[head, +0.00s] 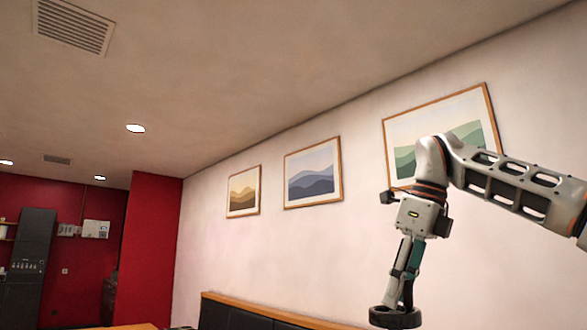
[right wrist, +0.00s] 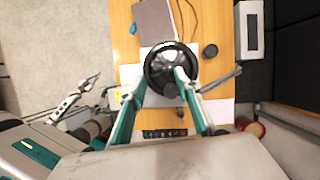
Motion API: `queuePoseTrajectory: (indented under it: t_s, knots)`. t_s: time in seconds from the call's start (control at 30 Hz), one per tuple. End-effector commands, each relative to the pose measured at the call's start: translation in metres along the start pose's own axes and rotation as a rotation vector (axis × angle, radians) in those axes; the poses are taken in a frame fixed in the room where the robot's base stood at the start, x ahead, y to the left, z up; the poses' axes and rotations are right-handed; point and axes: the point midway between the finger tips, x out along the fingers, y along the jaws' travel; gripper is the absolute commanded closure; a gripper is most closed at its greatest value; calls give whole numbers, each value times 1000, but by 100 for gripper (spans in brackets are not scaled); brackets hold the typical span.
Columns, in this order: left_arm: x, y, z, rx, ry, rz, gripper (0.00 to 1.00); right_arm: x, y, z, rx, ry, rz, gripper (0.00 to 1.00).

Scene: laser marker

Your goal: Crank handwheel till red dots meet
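The black handwheel (head: 395,317) is at the bottom of the head view, right under my right gripper (head: 402,300). No red dots can be made out.
Below the wheel is a wooden table (right wrist: 222,45) with white sheets, a grey flat item (right wrist: 155,22), cables and a small round black object (right wrist: 210,51). A dark bench (head: 235,315) runs along the white wall with framed pictures (head: 312,173). Open floor lies left of the table.

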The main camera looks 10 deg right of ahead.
Motion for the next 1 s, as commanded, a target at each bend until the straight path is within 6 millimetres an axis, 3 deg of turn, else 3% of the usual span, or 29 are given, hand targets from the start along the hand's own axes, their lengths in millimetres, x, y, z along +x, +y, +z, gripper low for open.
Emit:
queuePoseTrajectory:
  t_s: [0.67, 1.0]
  knots:
    - [0, 0, 0, 0, 0, 0, 100, 9, 13, 20, 663, 3, -274, 69]
    - [0, 0, 0, 0, 0, 0, 100, -53, 27, 25, 682, -2, -282, 69]
